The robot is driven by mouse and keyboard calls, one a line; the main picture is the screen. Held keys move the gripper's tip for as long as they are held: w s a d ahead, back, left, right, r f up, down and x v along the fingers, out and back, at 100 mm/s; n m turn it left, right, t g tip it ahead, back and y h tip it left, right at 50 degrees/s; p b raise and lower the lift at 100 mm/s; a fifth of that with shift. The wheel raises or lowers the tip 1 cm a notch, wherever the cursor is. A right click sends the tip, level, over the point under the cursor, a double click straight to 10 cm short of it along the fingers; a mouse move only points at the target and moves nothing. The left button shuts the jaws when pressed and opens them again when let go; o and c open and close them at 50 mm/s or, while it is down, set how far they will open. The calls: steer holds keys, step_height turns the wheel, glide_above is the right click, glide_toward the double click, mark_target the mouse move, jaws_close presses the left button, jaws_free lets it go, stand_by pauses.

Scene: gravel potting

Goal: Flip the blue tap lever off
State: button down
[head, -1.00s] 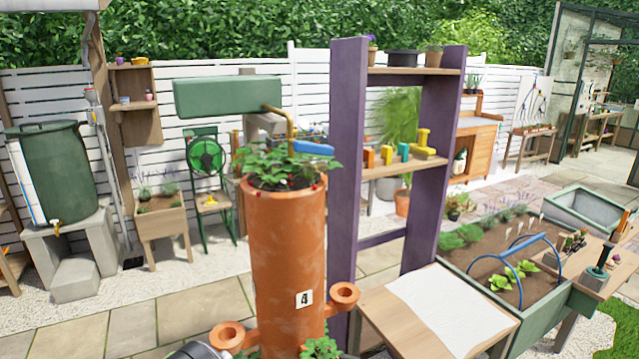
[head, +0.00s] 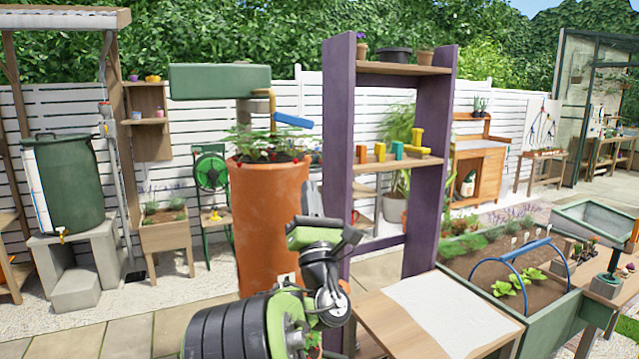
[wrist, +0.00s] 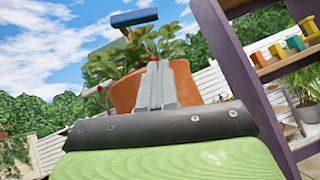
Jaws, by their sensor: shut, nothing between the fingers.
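The blue tap lever (head: 293,120) sticks out to the right of a brass tap (head: 272,103), tilted slightly down at its outer end. The tap hangs from a green tank (head: 219,81) above a terracotta strawberry planter (head: 267,215). My gripper (head: 309,188) is below and slightly right of the lever, in front of the planter, clear of the lever. In the wrist view its fingers (wrist: 158,68) are together and empty, pointing up toward the planter's leaves. The lever (wrist: 134,18) shows above them there. Part of the planter is hidden behind my arm.
Strawberry leaves (head: 262,141) spread just below the tap. A wooden table (head: 385,325) is at the lower right. Open air surrounds the lever's outer end.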

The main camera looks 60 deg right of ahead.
mark_target(313, 127)
steer(key=p+x, duration=0.5)
steer(key=x, duration=0.2)
steer(key=shift+d+r, duration=0.1)
steer(key=shift+r, duration=0.35)
steer(key=r+p, duration=0.3)
steer(key=shift+s+d, duration=0.3)
steer(key=shift+d, duration=0.1)
steer(key=shift+s+d+r+n+t+y, duration=0.1)
steer(key=shift+d+r+n+t+y, duration=0.15)
steer(key=shift+n+t+y, duration=0.9)
steer(key=shift+s+d+r+n+t+y, duration=0.15)
steer(key=shift+r+n+t+y, duration=0.5)
steer(key=shift+n, duration=0.85)
steer(key=shift+s+d+r+n+t+y, duration=0.15)
steer(key=shift+n+t+y, duration=0.45)
steer(key=shift+n+y, duration=0.65)
steer(key=shift+w+f, duration=0.1)
steer(key=shift+f, duration=0.1)
